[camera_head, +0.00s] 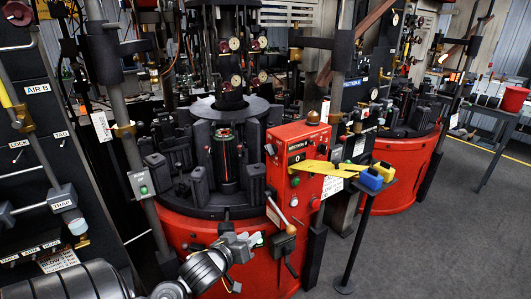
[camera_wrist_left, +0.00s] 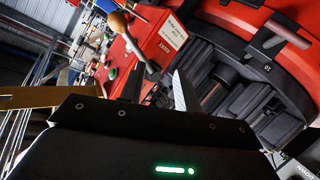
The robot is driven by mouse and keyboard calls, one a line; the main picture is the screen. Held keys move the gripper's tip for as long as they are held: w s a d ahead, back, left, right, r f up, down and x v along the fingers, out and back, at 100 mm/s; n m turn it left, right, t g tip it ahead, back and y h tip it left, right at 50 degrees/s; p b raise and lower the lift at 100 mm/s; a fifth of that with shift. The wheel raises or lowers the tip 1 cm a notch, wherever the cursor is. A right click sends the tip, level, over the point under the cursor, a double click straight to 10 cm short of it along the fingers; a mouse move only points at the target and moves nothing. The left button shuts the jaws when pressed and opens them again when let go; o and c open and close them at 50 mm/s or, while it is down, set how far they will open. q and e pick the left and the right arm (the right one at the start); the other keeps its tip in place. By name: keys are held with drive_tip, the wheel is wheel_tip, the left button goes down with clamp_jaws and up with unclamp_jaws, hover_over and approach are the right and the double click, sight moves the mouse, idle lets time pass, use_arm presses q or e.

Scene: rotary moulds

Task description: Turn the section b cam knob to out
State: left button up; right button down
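A red control box (camera_head: 300,145) marked as a section stands right of centre in the head view. Its front has a dark label and several small round knobs and buttons (camera_head: 295,181); I cannot tell for sure which is the cam knob. A lever with a pale brown ball (camera_head: 268,194) sticks out low on its front. The left wrist view shows the box (camera_wrist_left: 165,38) and the ball-ended lever (camera_wrist_left: 119,21). My left gripper (camera_head: 256,241) is below and left of the lever. Its fingers (camera_wrist_left: 158,88) are apart and empty. My right gripper is not in view.
The round red machine base (camera_head: 188,232) and black moulds (camera_head: 198,183) are close behind my left arm. Grey floor (camera_head: 430,240) is clear at right.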

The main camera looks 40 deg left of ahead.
use_arm(q)
drive_tip(key=w+a+r+n+t, duration=0.2)
drive_tip(key=w+a+r+t, duration=0.2)
drive_tip(key=r, duration=0.6)
drive_tip(key=t+h, duration=0.2)
drive_tip(key=t, duration=0.1)
approach(268, 152)
drive_tip(key=shift+n, duration=0.4)
drive_tip(key=p+x, duration=0.3)
drive_tip(key=x, duration=0.6)
drive_tip(key=shift+w+a, duration=0.1)
drive_tip(key=c, duration=0.6)
drive_tip(key=shift+c, duration=0.2)
